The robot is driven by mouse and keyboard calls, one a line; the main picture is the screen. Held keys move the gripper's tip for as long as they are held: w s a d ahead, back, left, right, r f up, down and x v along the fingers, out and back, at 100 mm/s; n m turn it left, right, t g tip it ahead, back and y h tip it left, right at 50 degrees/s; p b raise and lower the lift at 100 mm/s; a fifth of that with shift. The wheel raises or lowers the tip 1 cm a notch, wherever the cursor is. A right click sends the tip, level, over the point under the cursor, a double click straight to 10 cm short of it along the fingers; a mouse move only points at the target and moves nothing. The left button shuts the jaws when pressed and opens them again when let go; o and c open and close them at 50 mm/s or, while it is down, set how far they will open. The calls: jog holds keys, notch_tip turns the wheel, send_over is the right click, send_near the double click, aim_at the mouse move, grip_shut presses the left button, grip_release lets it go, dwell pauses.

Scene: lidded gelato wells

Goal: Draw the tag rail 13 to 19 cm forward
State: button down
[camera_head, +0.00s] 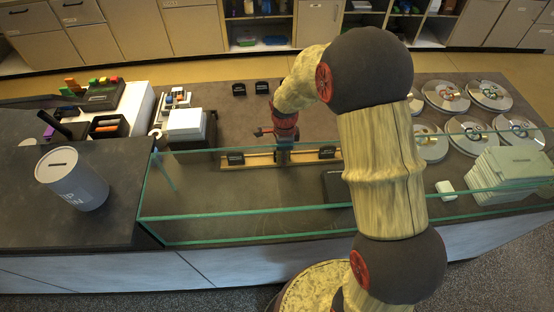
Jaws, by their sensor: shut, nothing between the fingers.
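The tag rail (261,161) is a long, low wooden strip lying across the counter behind the glass guard. Black tags stand on it near its left end (236,158) and right end (327,152). My gripper (284,148) is shut, pointing down at the middle of the rail from the far side. It hides part of the rail there. I cannot tell whether the fingertips touch the rail. My arm passes over the glass guard and hides the counter to the right of the rail.
The glass guard (240,215) stands between the rail and the front edge. Lidded round wells (446,97) and stacked pale boxes (512,174) are at right. A white box (187,124) and a grey bin (72,180) are at left. Two black tags (239,89) (262,87) stand farther back.

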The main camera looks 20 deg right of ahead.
jog(key=shift+f, duration=0.2)
jog(key=shift+f+b, duration=0.3)
jog(key=shift+f, duration=0.05)
jog(key=shift+f+b, duration=0.5)
jog(key=shift+f, duration=0.4)
jog(key=shift+w+r, duration=0.1)
jog(key=shift+w, duration=0.1)
dwell(0.4)
